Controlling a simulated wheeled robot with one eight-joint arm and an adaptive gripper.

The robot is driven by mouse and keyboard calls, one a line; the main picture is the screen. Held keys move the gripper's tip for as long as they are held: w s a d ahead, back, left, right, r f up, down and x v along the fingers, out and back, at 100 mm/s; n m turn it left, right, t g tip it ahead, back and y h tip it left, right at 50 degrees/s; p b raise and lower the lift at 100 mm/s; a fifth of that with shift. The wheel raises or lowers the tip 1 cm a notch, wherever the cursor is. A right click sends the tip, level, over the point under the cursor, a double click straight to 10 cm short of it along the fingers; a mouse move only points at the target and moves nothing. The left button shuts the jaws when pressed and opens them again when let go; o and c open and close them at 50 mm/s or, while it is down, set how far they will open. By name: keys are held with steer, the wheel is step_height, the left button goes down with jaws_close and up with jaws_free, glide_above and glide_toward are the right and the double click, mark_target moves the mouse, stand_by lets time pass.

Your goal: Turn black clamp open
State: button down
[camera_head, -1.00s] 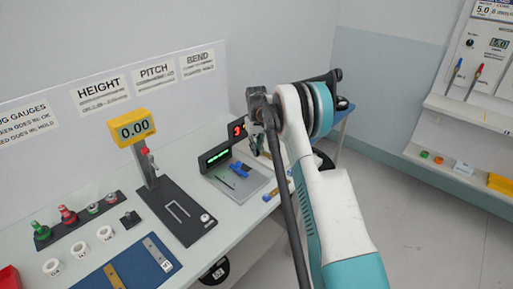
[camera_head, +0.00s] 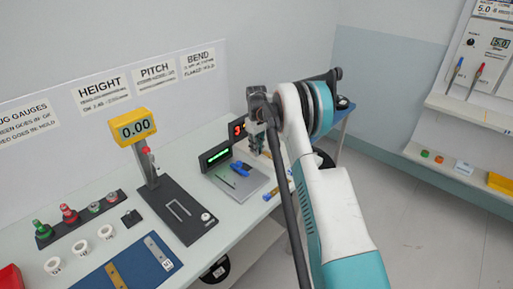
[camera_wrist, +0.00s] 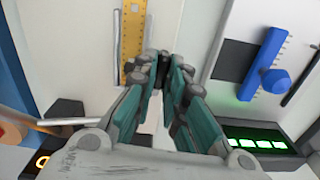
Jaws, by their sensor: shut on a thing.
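My gripper (camera_wrist: 163,68) shows from above in the wrist view, with teal and grey fingers brought close together at the tips. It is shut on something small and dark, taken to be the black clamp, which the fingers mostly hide. In the head view my gripper (camera_head: 254,148) points down at the far end of the bench, beside the red number display (camera_head: 237,129). The clamp's turn angle cannot be made out in either view.
A grey plate with a blue tool (camera_head: 240,168) lies left of my gripper, in front of a green-lit box (camera_head: 215,155); the box also shows in the wrist view (camera_wrist: 258,144). A yellow ruler (camera_wrist: 132,35) lies beyond the fingertips. A black gauge stand (camera_head: 175,212) is farther left.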

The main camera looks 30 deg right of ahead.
steer(key=c, duration=1.6)
jaws_free()
steer(key=shift+c, duration=0.2)
steer(key=shift+r, duration=0.1)
step_height(320, 180, up, 12)
